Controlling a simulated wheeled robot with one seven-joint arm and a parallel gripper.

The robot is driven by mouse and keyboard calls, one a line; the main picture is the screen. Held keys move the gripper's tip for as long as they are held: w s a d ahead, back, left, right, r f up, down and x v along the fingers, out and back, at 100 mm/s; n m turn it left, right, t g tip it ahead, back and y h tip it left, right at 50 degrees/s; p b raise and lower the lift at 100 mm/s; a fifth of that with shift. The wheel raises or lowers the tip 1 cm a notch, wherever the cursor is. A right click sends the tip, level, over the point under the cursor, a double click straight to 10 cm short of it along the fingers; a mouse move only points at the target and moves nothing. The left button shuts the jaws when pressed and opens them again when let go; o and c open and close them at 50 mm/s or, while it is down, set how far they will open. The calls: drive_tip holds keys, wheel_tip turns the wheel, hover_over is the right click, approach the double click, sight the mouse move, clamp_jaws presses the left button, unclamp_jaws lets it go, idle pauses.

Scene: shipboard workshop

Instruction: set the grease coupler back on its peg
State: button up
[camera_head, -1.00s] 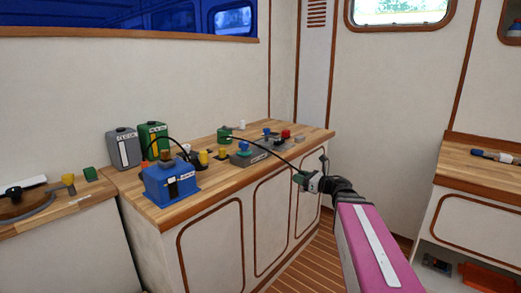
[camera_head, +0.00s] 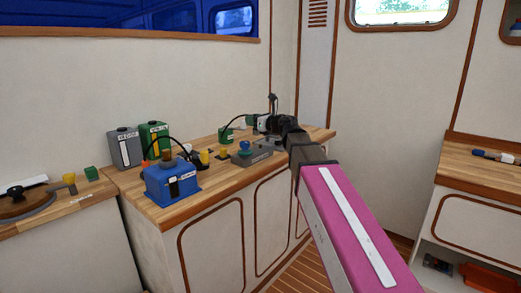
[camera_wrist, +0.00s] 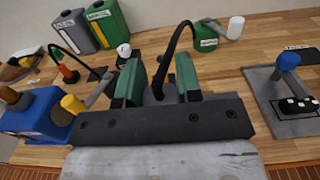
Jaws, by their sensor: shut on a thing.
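My gripper (camera_wrist: 158,78) is shut on the grease coupler (camera_wrist: 156,97), a small grey piece between the green fingers. A black hose (camera_wrist: 168,48) rises from it and arcs away; most of the coupler is hidden by the jaws. In the head view my gripper (camera_head: 253,122) is above the far part of the wooden counter, close to the green box (camera_head: 225,134), with the hose arching between them. The green box also shows in the wrist view (camera_wrist: 205,39), ahead and right of the fingers. I cannot clearly pick out the peg.
The blue box (camera_head: 172,184) stands at the counter's near end, before the grey can (camera_head: 124,149) and green can (camera_head: 153,142). A grey plate with a blue knob (camera_wrist: 289,60) lies right of my gripper. Bare wood (camera_wrist: 235,62) shows between.

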drive_tip(key=shift+a+r, duration=0.35)
drive_tip(key=shift+r, duration=0.05)
drive_tip(key=shift+w+d+f, duration=0.3)
drive_tip(key=shift+w+f, duration=1.5)
drive_tip(key=shift+w, duration=0.1)
drive_tip(key=shift+w+d+f, duration=0.3)
drive_tip(key=shift+w+f, duration=1.45)
drive_tip(key=shift+w, duration=0.2)
drive_tip(key=shift+w+d+f, duration=0.3)
drive_tip(key=shift+w+f, duration=1.5)
drive_tip(key=shift+w, duration=0.1)
drive_tip(key=shift+f, duration=0.1)
drive_tip(key=o, duration=1)
drive_tip(key=v, duration=1.1)
drive_tip(key=shift+s+a, duration=0.1)
drive_tip(key=shift+a, duration=0.05)
